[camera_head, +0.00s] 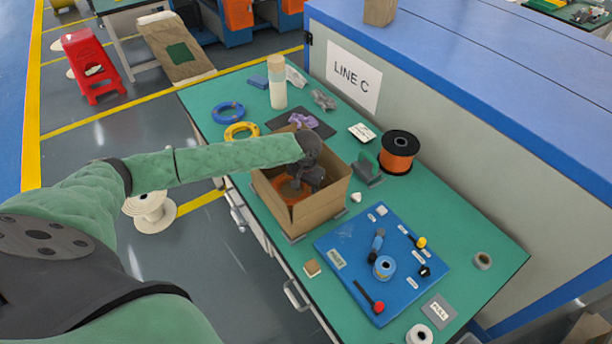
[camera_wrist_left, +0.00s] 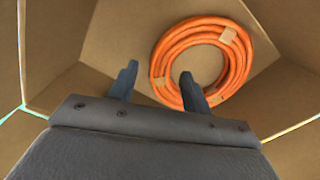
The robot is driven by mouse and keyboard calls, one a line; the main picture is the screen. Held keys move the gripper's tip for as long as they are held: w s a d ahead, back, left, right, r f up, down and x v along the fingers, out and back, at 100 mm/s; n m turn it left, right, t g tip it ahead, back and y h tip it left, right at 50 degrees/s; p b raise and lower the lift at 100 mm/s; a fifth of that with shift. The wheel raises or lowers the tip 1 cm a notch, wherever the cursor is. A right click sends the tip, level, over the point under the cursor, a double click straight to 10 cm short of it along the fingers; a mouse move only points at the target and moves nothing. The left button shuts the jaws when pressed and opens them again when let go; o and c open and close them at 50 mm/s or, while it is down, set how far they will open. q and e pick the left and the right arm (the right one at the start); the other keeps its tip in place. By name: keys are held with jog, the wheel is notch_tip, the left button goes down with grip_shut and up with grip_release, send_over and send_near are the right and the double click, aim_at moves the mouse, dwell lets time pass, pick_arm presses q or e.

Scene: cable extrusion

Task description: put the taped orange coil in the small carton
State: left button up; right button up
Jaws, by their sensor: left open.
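The small carton (camera_head: 322,207) stands open on the green table. The orange coil (camera_wrist_left: 166,50) lies inside it on the carton floor, with pieces of tan tape around it. In the head view the coil (camera_head: 291,190) shows only partly, behind my left gripper (camera_head: 305,186). My left gripper reaches down into the carton. In the left wrist view its fingers (camera_wrist_left: 156,85) are apart and hold nothing. One fingertip overlaps the coil's lower edge in that view; I cannot tell whether it touches. My right gripper is not in view.
A blue tool board (camera_head: 345,240) lies right of the carton. An orange cable spool (camera_head: 398,152) and a grey-green holder (camera_head: 366,168) stand behind it. Blue (camera_head: 228,112) and yellow (camera_head: 241,131) coils lie toward the table's left end. A wall marked LINE C (camera_head: 354,77) borders the back.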

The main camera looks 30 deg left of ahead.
pick_arm(q)
notch_tip(320, 180, up, 10)
jog(key=b, duration=0.3)
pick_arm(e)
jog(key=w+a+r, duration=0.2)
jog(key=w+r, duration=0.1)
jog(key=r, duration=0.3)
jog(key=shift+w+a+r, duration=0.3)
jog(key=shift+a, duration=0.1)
pick_arm(q)
jog(key=shift+r, duration=0.2)
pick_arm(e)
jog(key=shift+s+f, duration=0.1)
